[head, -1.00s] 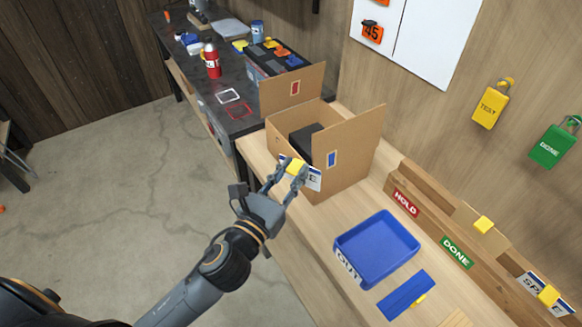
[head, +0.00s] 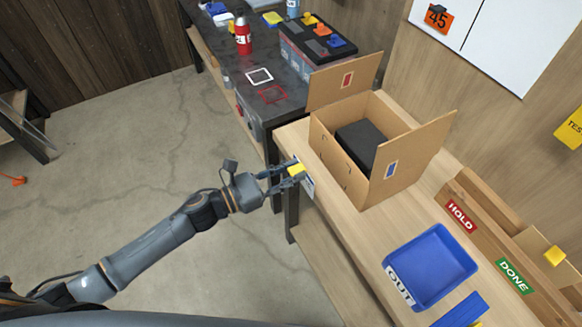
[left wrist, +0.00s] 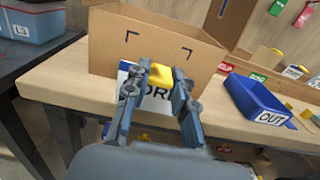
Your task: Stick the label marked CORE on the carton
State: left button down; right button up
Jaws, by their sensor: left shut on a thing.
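The open cardboard carton (head: 340,170) stands on the wooden bench with flaps up and a black block (head: 361,144) inside. In the left wrist view the carton's near face (left wrist: 130,42) shows dark corner marks. My left gripper (head: 298,172) is shut on the yellow tab (left wrist: 161,77) of a white label with a blue border (left wrist: 150,91). The letters "OR" show on it; the rest is covered by my fingers. It is held upright in front of the carton by the bench's edge, apparently apart from the carton. My right gripper is not in view.
A blue tray marked OUT (head: 436,262) stands on the bench to the right. A wooden rack with HOLD (head: 461,216) and DONE (head: 514,276) signs runs along the wall. A dark table (head: 250,68) holds a red bottle (head: 243,36). Open floor lies left.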

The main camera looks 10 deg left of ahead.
aim_at(304, 167)
pick_arm(q)
jog(key=shift+w+d, duration=0.2)
jog(key=shift+d, duration=0.05)
jog(key=b+x, duration=0.1)
jog(key=x, duration=0.2)
jog(key=shift+w+d, duration=0.1)
jog(key=shift+d, duration=0.1)
jog(key=shift+x, duration=1.45)
jog(key=shift+w+d+b, duration=0.2)
jog(key=shift+d+b, duration=0.05)
jog(key=shift+b, duration=0.05)
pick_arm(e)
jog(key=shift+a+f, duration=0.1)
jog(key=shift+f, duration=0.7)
pick_arm(q)
jog(key=shift+w+d, duration=0.25)
jog(key=shift+d, duration=0.1)
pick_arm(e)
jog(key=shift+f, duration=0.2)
